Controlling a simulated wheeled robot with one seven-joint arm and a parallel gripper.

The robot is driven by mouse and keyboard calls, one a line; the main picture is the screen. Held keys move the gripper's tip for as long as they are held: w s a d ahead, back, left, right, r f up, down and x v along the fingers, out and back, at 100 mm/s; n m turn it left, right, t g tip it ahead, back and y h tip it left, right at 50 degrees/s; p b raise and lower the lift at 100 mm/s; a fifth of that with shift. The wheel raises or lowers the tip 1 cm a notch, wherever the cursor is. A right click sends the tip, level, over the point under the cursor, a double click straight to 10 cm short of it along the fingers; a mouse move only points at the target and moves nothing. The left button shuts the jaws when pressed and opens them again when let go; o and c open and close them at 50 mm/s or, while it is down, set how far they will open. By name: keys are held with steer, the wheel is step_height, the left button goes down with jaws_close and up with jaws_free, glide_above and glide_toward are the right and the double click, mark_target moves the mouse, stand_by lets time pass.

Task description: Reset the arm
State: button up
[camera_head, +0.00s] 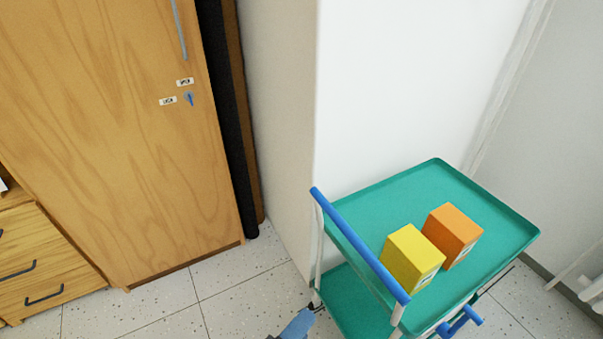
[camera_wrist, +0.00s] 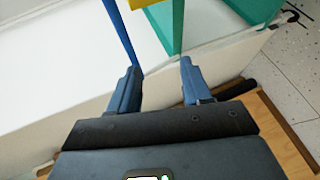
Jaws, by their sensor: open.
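My gripper (camera_wrist: 160,72) shows in the wrist view with its two blue fingers spread apart. Nothing is between the fingers. A blue-grey part of my arm shows at the bottom edge of the head view, left of the teal cart (camera_head: 349,219). The cart also shows at the top of the wrist view (camera_wrist: 177,25), beyond the fingertips. My gripper appears apart from it.
A yellow box (camera_head: 409,259) and an orange box (camera_head: 452,235) stand on the cart's top tray. The cart has a blue handle (camera_head: 358,245). A wooden cabinet (camera_head: 120,140) and drawers (camera_head: 40,265) stand left. A white wall (camera_head: 400,90) is behind the cart. Speckled floor (camera_head: 235,290) is clear between.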

steer(key=s+d+f+m+g+y+p, duration=0.1)
steer(key=s+d+f+g+y, duration=0.1)
steer(key=s+d+f+y, duration=0.35)
steer(key=s+d+f+g+y, duration=0.1)
steer(key=s+d+f+y, duration=0.15)
steer(key=s+d, duration=0.5)
steer(key=s+d+r+m+t, duration=0.2)
steer(key=s+d+r+m, duration=0.1)
steer(key=r, duration=0.5)
steer(key=s+d+r+m+t+p, duration=0.1)
steer(key=s+d+r+m+t, duration=0.1)
steer(key=r, duration=0.6)
steer(key=s+d+r+m+t, duration=0.2)
steer(key=s+d+r+m, duration=0.2)
steer(key=r, duration=0.5)
steer(key=shift+s+d, duration=0.15)
steer(key=shift+s, duration=0.95)
steer(key=shift+f, duration=0.1)
